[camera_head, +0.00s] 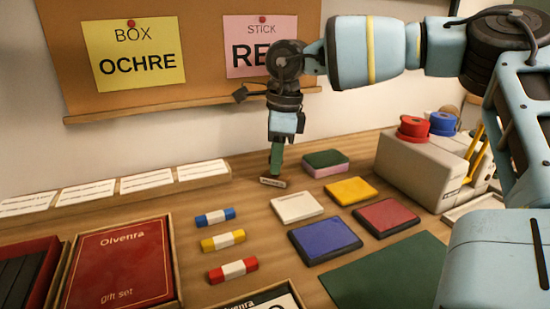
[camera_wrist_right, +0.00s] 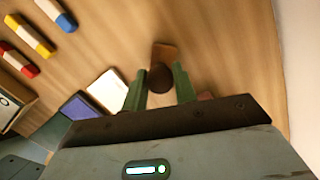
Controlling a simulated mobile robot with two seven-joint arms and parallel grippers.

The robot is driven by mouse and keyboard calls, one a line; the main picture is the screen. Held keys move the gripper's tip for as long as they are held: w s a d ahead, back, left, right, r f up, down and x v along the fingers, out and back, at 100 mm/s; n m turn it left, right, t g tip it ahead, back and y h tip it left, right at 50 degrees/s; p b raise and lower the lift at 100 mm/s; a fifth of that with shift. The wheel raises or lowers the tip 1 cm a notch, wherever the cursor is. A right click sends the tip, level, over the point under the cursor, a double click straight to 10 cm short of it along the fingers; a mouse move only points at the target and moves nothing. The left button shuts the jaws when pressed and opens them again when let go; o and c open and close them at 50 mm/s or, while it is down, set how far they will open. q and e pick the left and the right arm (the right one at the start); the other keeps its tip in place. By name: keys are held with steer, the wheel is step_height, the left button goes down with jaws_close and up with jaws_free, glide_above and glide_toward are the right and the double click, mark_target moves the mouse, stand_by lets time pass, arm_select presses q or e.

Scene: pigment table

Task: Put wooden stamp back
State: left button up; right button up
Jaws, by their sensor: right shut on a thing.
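The wooden stamp (camera_head: 272,182) is a small brown block with a pale front face, at the tips of my right gripper (camera_head: 277,167), near the back of the table. In the right wrist view its dark round knob (camera_wrist_right: 160,78) sits between the two green fingers of my right gripper (camera_wrist_right: 160,88), and its brown base shows beyond it. The right gripper points down and is shut on the stamp. I cannot tell whether the base touches the table or is slightly above it. My left gripper is not in view.
Ink pads lie to the right: white (camera_head: 297,207), blue (camera_head: 325,240), yellow (camera_head: 350,190), red (camera_head: 386,216) and green-topped (camera_head: 326,162). Coloured sticks (camera_head: 222,240) lie front left. A grey machine (camera_head: 425,170) stands right. A card rack (camera_head: 120,190) runs along the back left.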

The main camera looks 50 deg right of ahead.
mark_target(283, 175)
steer(key=shift+r, duration=0.1)
steer(key=o, duration=0.8)
steer(key=shift+r, duration=0.35)
step_height(283, 175, up, 11)
steer(key=s+d+p, duration=0.1)
steer(key=p, duration=0.1)
steer(key=shift+p, duration=0.4)
steer(key=shift+s+r, duration=0.1)
